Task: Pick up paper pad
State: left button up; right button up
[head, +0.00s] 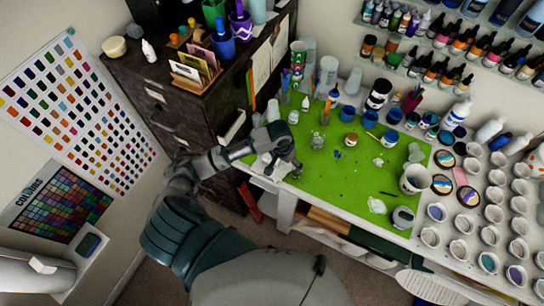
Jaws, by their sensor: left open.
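A white, paper-like item (262,168) lies at the left end of the worktable, by the edge of the green mat (345,185). It may be the paper pad, but it is small and partly covered by my left gripper, so I cannot tell for sure. My left gripper (283,170) is open, over the mat's left edge and close above this item. I cannot tell whether they touch. My right gripper is out of view.
Jars and small bottles (348,113) stand along the back of the mat. A white cup (414,179) stands at its right, beside many small cups (430,236). A dark cabinet (165,90) stands left of the table. The mat's middle is mostly clear.

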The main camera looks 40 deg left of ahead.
pick_arm(q)
jog(key=w+a+r+n+g+y, duration=0.1)
jog(key=w+a+r+n, duration=0.2)
jog(key=a+r, duration=0.6)
jog(key=f, duration=1.2)
jog(key=shift+s+d, duration=0.15)
jog(key=shift+d, duration=0.1)
notch_tip(320, 180, down, 4)
jog(key=shift+f+b, duration=0.1)
jog(key=shift+b, duration=0.3)
jog(key=shift+f, duration=0.35)
jog(key=shift+r, duration=0.1)
jog(key=c, duration=0.8)
